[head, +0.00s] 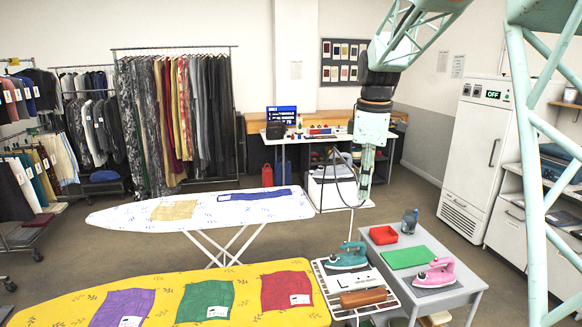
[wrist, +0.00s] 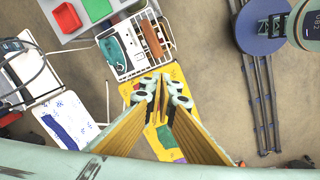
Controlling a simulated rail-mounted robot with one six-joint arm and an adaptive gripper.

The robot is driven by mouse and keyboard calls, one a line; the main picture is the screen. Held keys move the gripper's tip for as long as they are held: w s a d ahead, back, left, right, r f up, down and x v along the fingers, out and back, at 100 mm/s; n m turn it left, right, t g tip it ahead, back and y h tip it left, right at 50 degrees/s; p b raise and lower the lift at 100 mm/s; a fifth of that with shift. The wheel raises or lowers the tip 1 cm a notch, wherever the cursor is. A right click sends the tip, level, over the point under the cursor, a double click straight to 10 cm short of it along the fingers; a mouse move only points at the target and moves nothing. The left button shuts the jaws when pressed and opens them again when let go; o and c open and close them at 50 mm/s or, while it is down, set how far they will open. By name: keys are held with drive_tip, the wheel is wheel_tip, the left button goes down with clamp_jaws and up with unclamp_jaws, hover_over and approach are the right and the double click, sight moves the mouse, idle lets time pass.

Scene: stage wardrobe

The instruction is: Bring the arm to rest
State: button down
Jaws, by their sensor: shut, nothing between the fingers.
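My arm hangs down in the right half of the head view, its teal links bent above the floor. My gripper (head: 364,192) points downward at its end, in the picture just right of the white ironing board (head: 142,217). In the wrist view the fingers of my gripper (wrist: 161,88) meet at their tips and hold nothing. They appear above the yellow ironing board (head: 38,312), well clear of it as far as I can tell.
A grey table (head: 457,297) holds a red tray (head: 383,235), a green mat (head: 406,257), a cup (head: 410,221) and a pink iron (head: 436,273). A teal iron (head: 348,257) stands on a rack beside it. Clothes rails fill the left; a white cabinet (head: 477,150) stands right.

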drive_tip(key=s+r+m+t+b, duration=0.1)
drive_tip(key=s+r+m, duration=0.25)
drive_tip(key=s, duration=0.95)
drive_tip(key=s+r+m+b, duration=0.1)
drive_tip(key=s+r+m, duration=0.25)
drive_tip(key=s, duration=0.95)
drive_tip(key=s+f+m+t+b, duration=0.1)
drive_tip(key=s+f+m, duration=0.2)
drive_tip(key=s, duration=0.9)
drive_tip(key=s+f+m+b, duration=0.1)
drive_tip(key=s+f+m, duration=0.3)
drive_tip(key=s, duration=0.9)
drive_tip(key=shift+f+t, duration=0.35)
drive_tip(key=shift+t, duration=0.05)
drive_tip(key=c, duration=3.4)
unclamp_jaws()
drive_tip(key=shift+d, duration=0.1)
